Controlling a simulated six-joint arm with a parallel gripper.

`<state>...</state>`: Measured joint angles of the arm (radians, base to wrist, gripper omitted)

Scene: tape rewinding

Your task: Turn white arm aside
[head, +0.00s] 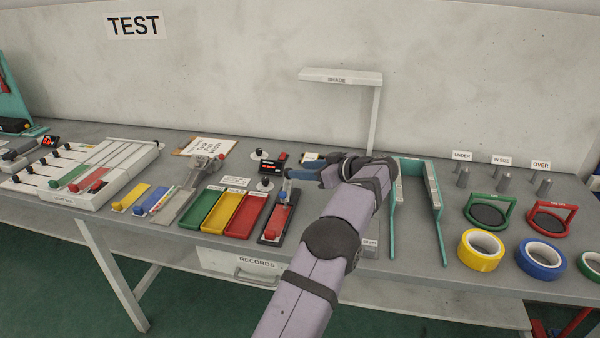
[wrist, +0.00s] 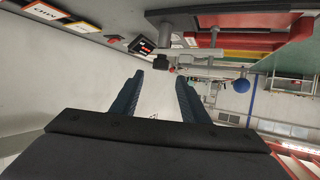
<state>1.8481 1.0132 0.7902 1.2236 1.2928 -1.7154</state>
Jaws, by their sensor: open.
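The white arm (head: 340,76), labelled SHADE, is a flat horizontal bar on top of an upright post (head: 376,120) at the back of the bench. It reaches to the left from the post, in front of the grey wall. My gripper (head: 292,172) is lower than the bar and in front of it, pointing left over the bench. My gripper is apart from the bar. In the wrist view my gripper (wrist: 158,92) shows two dark blue fingers spread apart with nothing between them. I cannot make out the white bar in the wrist view.
Green, yellow and red trays (head: 203,207) lie left of my arm, with a red slider block (head: 277,222) beside them. A teal frame (head: 435,200) stands to the right. Tape rolls (head: 481,250) lie at the front right. The space around the bar is clear.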

